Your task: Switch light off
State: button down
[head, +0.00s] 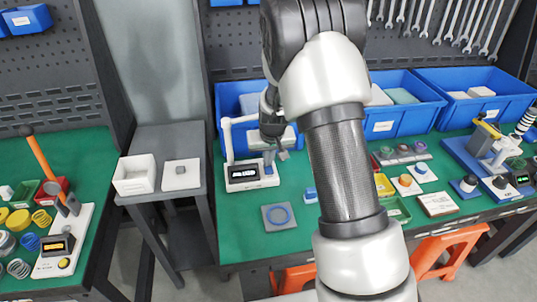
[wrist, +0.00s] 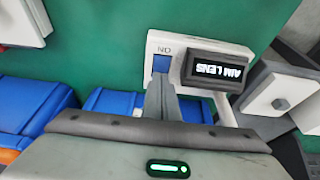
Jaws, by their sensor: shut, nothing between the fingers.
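The light unit is a white base (head: 236,186) on the green bench, with a white curved tube rising at its left and a dark display (head: 243,171). In the wrist view the display (wrist: 222,72) reads "AIM LENS" upside down. A blue switch (wrist: 161,64) sits beside the display on the white base (wrist: 180,43), with an "ON" label next to it. My gripper (head: 283,155) is shut and empty, over the right end of the base. In the wrist view the fingertips (wrist: 161,80) overlap the lower edge of the switch. I cannot tell whether they touch it.
Blue bins (head: 400,105) line the back of the bench. A grey stand (head: 165,140) with a white box (head: 134,175) is at the left.

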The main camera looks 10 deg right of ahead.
jog(key=shift+f, duration=0.1)
jog(key=shift+w+f+b, duration=0.1)
jog(key=shift+f+b, duration=0.25)
jog(key=shift+b, duration=0.05)
jog(key=shift+r, duration=0.2)
jog(key=shift+f, duration=0.1)
jog(key=shift+s, duration=1)
